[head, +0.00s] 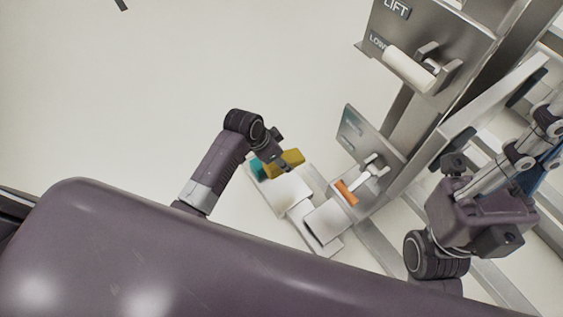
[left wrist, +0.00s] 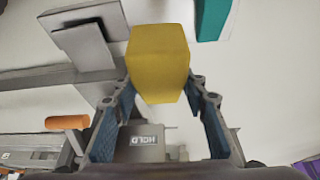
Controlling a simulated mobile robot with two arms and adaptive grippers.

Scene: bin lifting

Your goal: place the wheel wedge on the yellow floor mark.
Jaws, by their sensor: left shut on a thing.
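The yellow wheel wedge (left wrist: 158,60) is between the blue-padded fingers of my left gripper (left wrist: 158,95), which is shut on it. In the head view the wedge (head: 290,160) shows at the end of my left gripper (head: 280,163), above a pale platform. I cannot make out a yellow floor mark apart from the wedge in either view. My right gripper (head: 535,140) is at the right edge of the head view; its fingertips are cut off, so its opening cannot be told.
A teal block (head: 258,169) is beside the wedge; it also shows in the left wrist view (left wrist: 213,18). A metal frame with a lever panel (head: 365,145), an orange part (head: 347,192) and a white-handled lift control (head: 408,69) stands to the right.

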